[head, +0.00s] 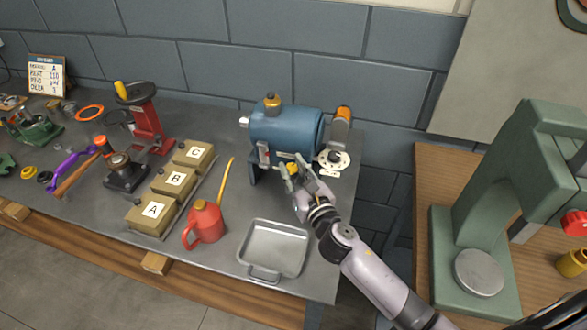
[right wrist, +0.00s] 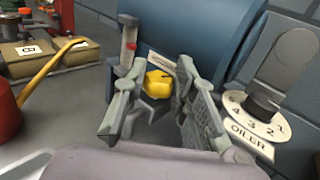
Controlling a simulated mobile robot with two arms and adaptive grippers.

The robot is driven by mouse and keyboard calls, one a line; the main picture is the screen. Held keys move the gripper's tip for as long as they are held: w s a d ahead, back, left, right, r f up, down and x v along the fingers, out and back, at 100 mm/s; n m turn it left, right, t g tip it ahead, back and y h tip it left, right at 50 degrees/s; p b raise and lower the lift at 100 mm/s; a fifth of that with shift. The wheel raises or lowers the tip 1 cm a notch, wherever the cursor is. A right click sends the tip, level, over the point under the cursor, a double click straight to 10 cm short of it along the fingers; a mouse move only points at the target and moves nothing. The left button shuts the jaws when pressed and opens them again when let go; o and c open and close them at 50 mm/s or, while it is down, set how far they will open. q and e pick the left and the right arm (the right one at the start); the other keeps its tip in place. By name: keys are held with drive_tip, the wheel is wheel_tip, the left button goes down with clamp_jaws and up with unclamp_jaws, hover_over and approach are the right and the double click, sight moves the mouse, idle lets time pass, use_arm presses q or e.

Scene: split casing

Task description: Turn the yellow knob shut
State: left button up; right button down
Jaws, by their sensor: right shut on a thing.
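The yellow knob (head: 292,169) is on the front of a blue cylindrical casing (head: 285,128) at the back right of the bench. In the right wrist view the knob (right wrist: 158,84) shows between the two fingers. My right gripper (head: 293,174) reaches in from the lower right and is shut on the knob. Its fingers partly hide the knob in the head view. My left gripper is not in view.
A numbered dial marked OILER (right wrist: 252,120) is right of the knob. A metal tray (head: 247,262), a red oil can (head: 204,224) and boxes marked A, B and C stand to the left. A green press (head: 480,200) stands at the right.

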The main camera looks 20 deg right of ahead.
drive_tip(key=shift+h, duration=0.3)
drive_tip(key=m+h, duration=0.1)
drive_tip(key=h, duration=0.1)
drive_tip(key=m+h+b, duration=0.1)
drive_tip(key=m+h, duration=0.1)
drive_tip(key=m+h+b, duration=0.1)
drive_tip(key=shift+a+f+g+h, duration=0.1)
drive_tip(key=shift+a+g+h, duration=0.2)
drive_tip(key=shift+h, duration=0.1)
drive_tip(key=shift+w+a+m+g+h+b, duration=0.1)
drive_tip(key=shift+m+g+h+b, duration=0.8)
drive_tip(key=shift+m+h, duration=1.25)
drive_tip(key=shift+n+g+h, duration=0.25)
drive_tip(key=shift+g+h, duration=0.05)
drive_tip(key=shift+h, duration=0.15)
drive_tip(key=c, duration=1.6)
unclamp_jaws()
